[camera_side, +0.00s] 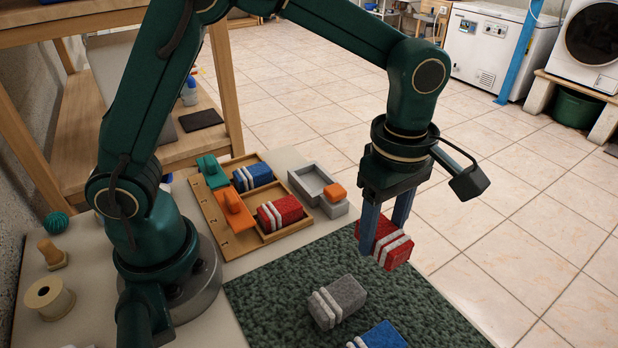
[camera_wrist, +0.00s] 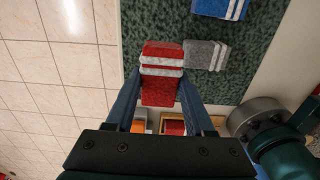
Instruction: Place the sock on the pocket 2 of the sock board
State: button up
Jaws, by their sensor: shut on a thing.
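My gripper (camera_side: 385,228) is shut on a red sock block (camera_side: 392,249) with white bands. It holds the sock in the air above the right edge of the green mat. In the wrist view the red sock (camera_wrist: 162,88) sits between the two blue fingers (camera_wrist: 160,75). The wooden sock board (camera_side: 228,243) lies left of my gripper, beyond the mat. A blue banded sock (camera_side: 260,174) lies in its far pocket and another red banded sock (camera_side: 286,210) in its near pocket. Marks along the board's left edge are too small to read surely.
A grey sock (camera_side: 348,292) and a blue sock (camera_side: 384,336) lie on the green mat (camera_side: 280,292). An orange piece (camera_side: 238,210) and a teal piece (camera_side: 212,173) sit on the board.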

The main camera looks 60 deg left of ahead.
send_over(393, 308)
notch_tip(393, 308, down, 4)
jog(key=shift+r, duration=0.15)
jog(key=shift+f, duration=1.9)
jog(key=shift+f, duration=0.1)
jog(key=o, duration=1.3)
